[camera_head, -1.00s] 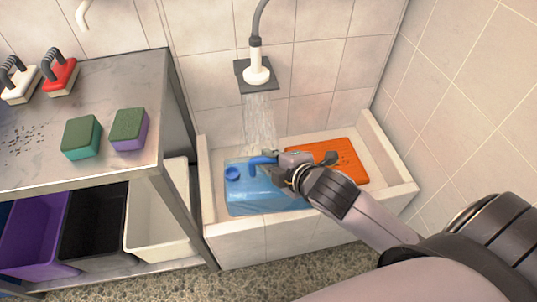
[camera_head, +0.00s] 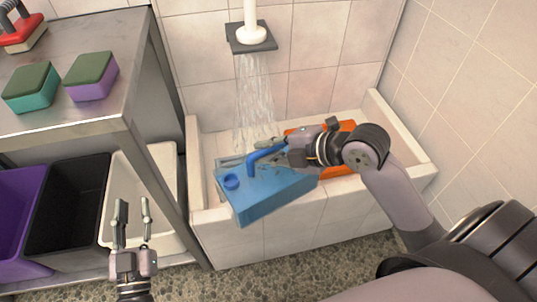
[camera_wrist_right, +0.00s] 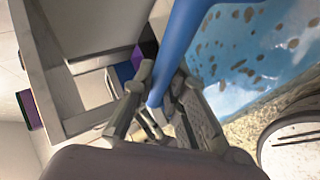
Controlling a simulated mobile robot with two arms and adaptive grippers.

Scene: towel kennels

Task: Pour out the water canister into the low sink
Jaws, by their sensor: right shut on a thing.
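The blue water canister (camera_head: 270,198) is translucent, with a round cap and a raised handle (camera_head: 264,154). My right gripper (camera_head: 288,150) is shut on the handle. The right wrist view shows the handle (camera_wrist_right: 172,65) between its fingers (camera_wrist_right: 158,108). The canister is tilted and raised, and covers part of the sink's front wall. The low sink (camera_head: 335,207) is a tiled basin with a pale rim. My left gripper (camera_head: 133,212) is open and empty, in front of the shelf bins.
Water (camera_head: 255,95) falls from a shower head (camera_head: 251,36) behind the canister. An orange slab (camera_head: 342,170) lies in the sink, partly hidden by my arm. A metal table (camera_head: 95,122) with sponges stands left, above purple, black and white bins (camera_head: 150,185).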

